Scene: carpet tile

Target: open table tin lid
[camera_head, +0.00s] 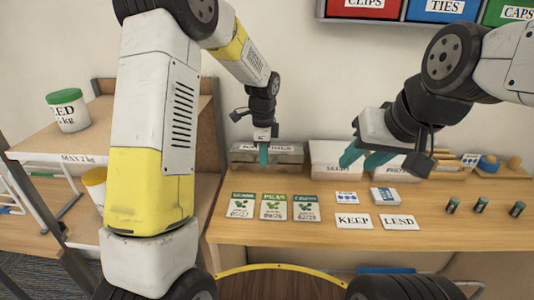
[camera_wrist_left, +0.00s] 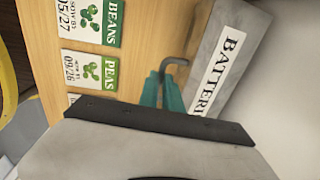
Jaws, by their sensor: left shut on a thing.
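A grey metal tin (camera_head: 285,157) stands at the back of the table, left of the other boxes. The handle's attachment is partly hidden, and I cannot tell whether the lid is raised. My right gripper (camera_head: 358,165) hangs open before the white boxes, its two teal fingers apart.
Seed packets (camera_head: 274,207) lie before the tin. KEEP (camera_head: 353,221) and LEND (camera_head: 400,222) cards lie at the front. A white box (camera_head: 325,153) stands right of the tin; small dark cylinders (camera_head: 481,205) stand at right. A shelf (camera_head: 75,147) stands left.

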